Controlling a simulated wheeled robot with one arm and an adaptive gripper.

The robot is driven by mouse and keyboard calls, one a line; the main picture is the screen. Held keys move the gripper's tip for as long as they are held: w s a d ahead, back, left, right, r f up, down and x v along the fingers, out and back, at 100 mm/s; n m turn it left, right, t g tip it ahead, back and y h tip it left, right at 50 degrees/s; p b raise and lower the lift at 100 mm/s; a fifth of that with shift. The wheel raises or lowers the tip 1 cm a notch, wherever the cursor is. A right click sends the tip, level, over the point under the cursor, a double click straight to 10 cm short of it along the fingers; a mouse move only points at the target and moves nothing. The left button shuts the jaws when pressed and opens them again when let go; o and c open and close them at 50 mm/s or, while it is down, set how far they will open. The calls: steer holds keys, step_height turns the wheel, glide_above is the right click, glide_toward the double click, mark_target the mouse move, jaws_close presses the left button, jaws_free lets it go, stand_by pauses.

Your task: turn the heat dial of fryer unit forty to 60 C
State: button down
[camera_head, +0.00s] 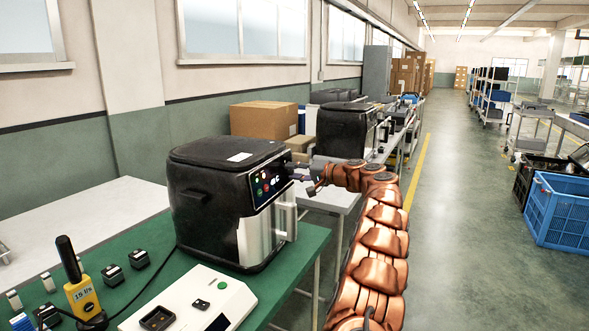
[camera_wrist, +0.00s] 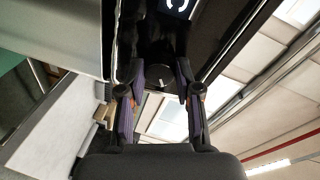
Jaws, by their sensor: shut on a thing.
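The fryer unit (camera_head: 215,200), black and silver, stands on a green mat, and its control panel (camera_head: 270,184) with lit marks faces right. My gripper (camera_head: 304,178) reaches the panel's right side from the right. In the wrist view my gripper (camera_wrist: 158,84) has its two dark fingers on either side of a dark round dial (camera_wrist: 158,72) and is shut on it. The dial has a small white mark near its lower edge. A white lit ring shows on the panel above it. The temperature scale and reading cannot be made out. The fryer's number is not legible.
A yellow hand-held device (camera_head: 84,298) and a white box with a green button (camera_head: 205,300) stand on the green mat (camera_head: 135,248). A second black fryer (camera_head: 342,132) stands behind. Blue crates (camera_head: 560,212) stand on the right; the aisle floor between is clear.

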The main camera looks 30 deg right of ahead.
steer(key=shift+r, duration=0.1)
stand_by(0.3)
steer(key=c, duration=0.8)
jaws_free()
steer(key=v, duration=1.2)
steer(key=shift+s, duration=0.1)
